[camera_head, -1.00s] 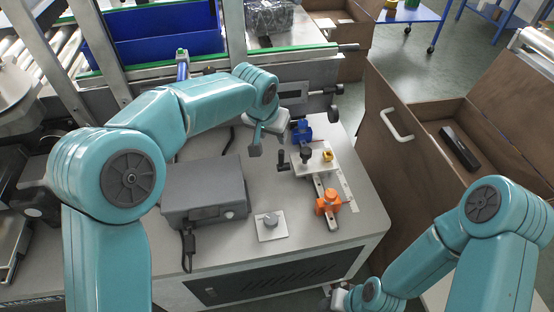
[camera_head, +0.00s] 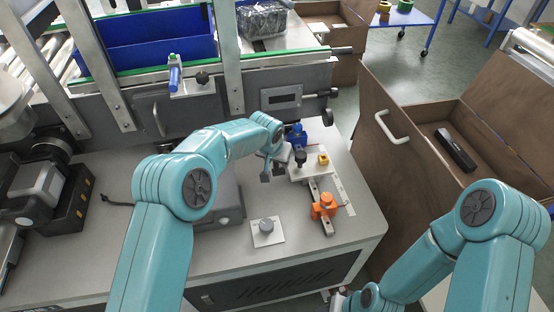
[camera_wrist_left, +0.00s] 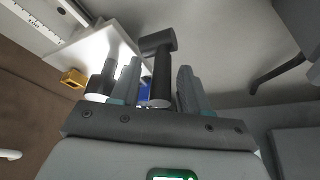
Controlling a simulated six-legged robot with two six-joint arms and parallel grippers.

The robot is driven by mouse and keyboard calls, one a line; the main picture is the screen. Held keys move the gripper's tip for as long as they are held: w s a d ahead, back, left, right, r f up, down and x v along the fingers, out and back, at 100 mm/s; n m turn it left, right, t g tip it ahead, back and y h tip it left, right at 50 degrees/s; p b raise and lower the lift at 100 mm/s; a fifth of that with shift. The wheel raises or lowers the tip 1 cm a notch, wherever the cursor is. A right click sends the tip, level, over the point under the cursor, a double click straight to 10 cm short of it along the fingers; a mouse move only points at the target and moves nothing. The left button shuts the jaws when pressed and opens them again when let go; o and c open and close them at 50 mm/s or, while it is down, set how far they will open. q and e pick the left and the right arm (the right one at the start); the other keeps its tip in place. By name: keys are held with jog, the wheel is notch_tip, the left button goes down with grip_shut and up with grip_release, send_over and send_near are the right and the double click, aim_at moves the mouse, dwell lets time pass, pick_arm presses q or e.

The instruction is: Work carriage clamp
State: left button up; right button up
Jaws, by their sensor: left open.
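An orange stop (camera_head: 324,206) sits in front and a blue stop (camera_head: 297,137) behind. My left gripper (camera_head: 272,174) is open at the plate's left side. In the left wrist view a black handle (camera_wrist_left: 160,68) shows between its open fingers (camera_wrist_left: 158,88); I cannot tell whether they touch. My right gripper (camera_head: 333,296) is at the bottom edge, mostly hidden, its jaws unclear.
A grey box (camera_head: 220,205) lies under my left arm. A small plate with a grey knob (camera_head: 267,229) sits in front. A scale strip (camera_head: 343,190) runs right of the rail. A brown crate wall with a white handle (camera_head: 394,130) rises right of the bench.

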pick_arm(q)
jog(key=shift+c, duration=0.3)
grip_shut()
jog(key=p, duration=0.3)
jog(key=shift+w+a+r+g, duration=0.1)
jog(key=shift+w+r+g, duration=0.1)
jog(key=shift+r+g, duration=0.2)
jog(key=shift+w+a+f+g+h+p, duration=0.15)
jog(key=shift+w+f+g+h+p, duration=0.2)
jog(key=shift+f+g, duration=0.25)
jog(key=shift+w, duration=0.1)
jog(key=shift+g, duration=0.4)
